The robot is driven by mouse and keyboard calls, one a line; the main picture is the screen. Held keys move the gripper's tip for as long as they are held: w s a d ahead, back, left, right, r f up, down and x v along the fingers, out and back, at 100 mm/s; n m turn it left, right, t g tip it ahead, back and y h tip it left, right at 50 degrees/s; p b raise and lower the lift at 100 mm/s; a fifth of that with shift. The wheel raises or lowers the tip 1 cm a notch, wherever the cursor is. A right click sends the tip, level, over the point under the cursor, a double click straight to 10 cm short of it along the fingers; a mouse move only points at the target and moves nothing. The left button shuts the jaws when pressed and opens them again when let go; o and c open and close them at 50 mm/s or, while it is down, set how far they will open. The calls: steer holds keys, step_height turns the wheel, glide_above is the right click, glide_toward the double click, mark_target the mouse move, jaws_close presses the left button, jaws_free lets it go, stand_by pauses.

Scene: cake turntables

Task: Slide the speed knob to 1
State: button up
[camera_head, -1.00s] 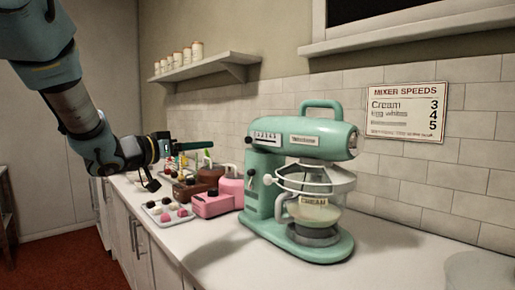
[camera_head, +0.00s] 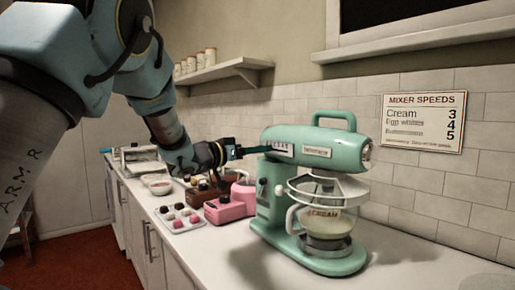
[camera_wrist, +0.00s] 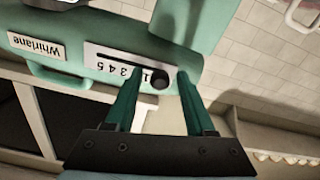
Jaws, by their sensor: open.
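The teal stand mixer (camera_head: 325,235) stands upright on the counter, with a glass bowl marked CREAM (camera_head: 325,215) under its head. Its speed scale (camera_head: 280,148) is a white strip on the head's side, partly hidden by my gripper in the head view. In the wrist view the strip (camera_wrist: 105,58) carries a row of numerals and a dark slot. The black speed knob (camera_wrist: 159,80) sits near the strip's right end; the exact numeral it marks is unclear. My gripper (camera_head: 240,152) is open. In the wrist view its teal fingers stand on either side of the knob, apparently not gripping it.
A wall sign (camera_head: 424,122) lists mixer speeds: Cream 3, Egg whites 4, and a blurred line 5. Left of the mixer are a pink box-like object (camera_head: 230,207), a brown one and a tray of sweets (camera_head: 180,218). The counter right of the mixer is mostly clear.

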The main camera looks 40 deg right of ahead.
jaws_close()
stand_by(0.5)
stand_by(1.0)
